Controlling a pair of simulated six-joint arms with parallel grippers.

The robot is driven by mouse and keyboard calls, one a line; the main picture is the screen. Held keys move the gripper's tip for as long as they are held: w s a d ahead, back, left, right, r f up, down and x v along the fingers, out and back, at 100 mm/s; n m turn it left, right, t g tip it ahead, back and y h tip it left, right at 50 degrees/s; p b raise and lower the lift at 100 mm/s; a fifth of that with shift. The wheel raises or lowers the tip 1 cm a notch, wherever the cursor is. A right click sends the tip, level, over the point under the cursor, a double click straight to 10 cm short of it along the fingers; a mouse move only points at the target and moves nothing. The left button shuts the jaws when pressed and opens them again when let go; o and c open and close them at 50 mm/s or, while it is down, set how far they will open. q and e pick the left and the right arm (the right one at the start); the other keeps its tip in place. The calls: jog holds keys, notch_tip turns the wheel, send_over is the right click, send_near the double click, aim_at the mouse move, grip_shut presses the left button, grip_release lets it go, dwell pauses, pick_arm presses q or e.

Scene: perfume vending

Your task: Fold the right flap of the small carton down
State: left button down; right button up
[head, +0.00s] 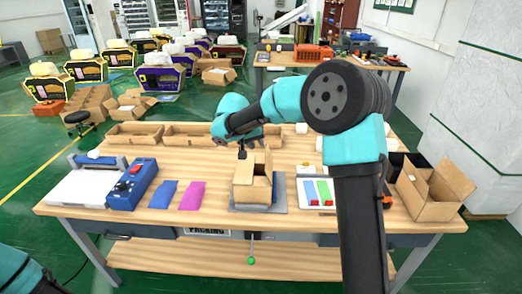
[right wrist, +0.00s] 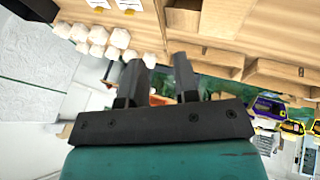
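The small brown carton (head: 243,192) stands on a grey mat near the middle of the table. Its top is open, and a flap on its right side stands up. The other flaps are hard to make out. My right gripper (head: 241,154) is just behind and above the carton's left rear edge, fingers pointing down; whether it touches the carton cannot be told. In the right wrist view my right gripper's two fingers (right wrist: 160,75) are apart with nothing between them, and the carton is not seen there. Only part of my left arm shows at lower left; its gripper is out of view.
Shallow brown trays (head: 185,134) line the table's back. A blue device (head: 130,186), blue and pink sheets (head: 191,196) lie left. A white tray with coloured strips (head: 316,192) lies right of the carton. A larger open box (head: 428,193) stands at far right.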

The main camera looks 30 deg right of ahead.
jog(key=v, duration=0.5)
jog(key=shift+d+f, duration=0.1)
jog(key=shift+d, duration=0.25)
jog(key=c, duration=0.3)
jog(key=d+m+y, duration=0.1)
jog(key=d+m, duration=0.2)
jog(key=s+d+f+m+g+y, duration=0.1)
jog(key=d+m+y, duration=0.1)
jog(key=d+m, duration=0.1)
jog(key=d+f+m+g+y, duration=0.1)
jog(key=d+m, duration=0.2)
jog(key=shift+s+d+m+y, duration=0.15)
jog(key=shift+s+m+y, duration=0.1)
jog(key=shift+m+y, duration=0.15)
grip_shut()
jog(key=d+r+m+t+y, duration=0.1)
jog(key=d+m+t+y, duration=0.1)
jog(key=d+m+y, duration=0.3)
jog(key=shift+d+r+m, duration=0.25)
jog(key=shift+d+m, duration=0.45)
jog(key=shift+m, duration=1.3)
